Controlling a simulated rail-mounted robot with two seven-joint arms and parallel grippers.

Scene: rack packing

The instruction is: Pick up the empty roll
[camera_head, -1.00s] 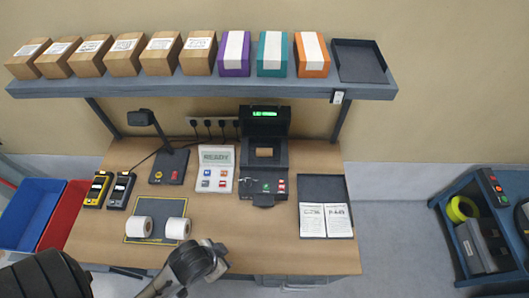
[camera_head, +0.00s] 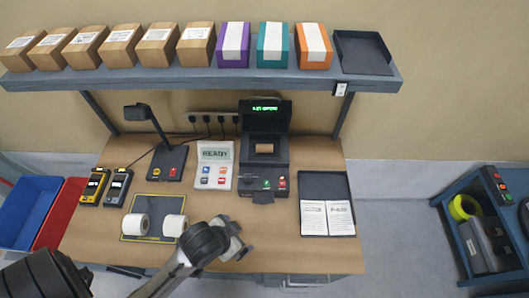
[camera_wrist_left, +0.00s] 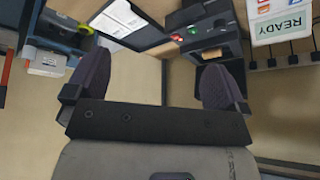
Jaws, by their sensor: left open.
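The empty roll (camera_head: 264,148) is a small brown cardboard core. It sits in the bay of the dark label printer (camera_head: 250,182), whose lid stands open at the back of the desk. My left gripper (camera_head: 240,240) is over the front of the desk, in front of the printer and well apart from the roll. Its two dark fingers are spread with nothing between them in the left wrist view (camera_wrist_left: 158,80). The printer shows at the top of that view (camera_wrist_left: 205,28), partly behind a finger. My right gripper is not in view.
A READY panel (camera_head: 215,153) is left of the printer. A dark tray (camera_head: 342,183) with two printed sheets lies on the right. A shelf (camera_head: 200,80) with boxes spans above.

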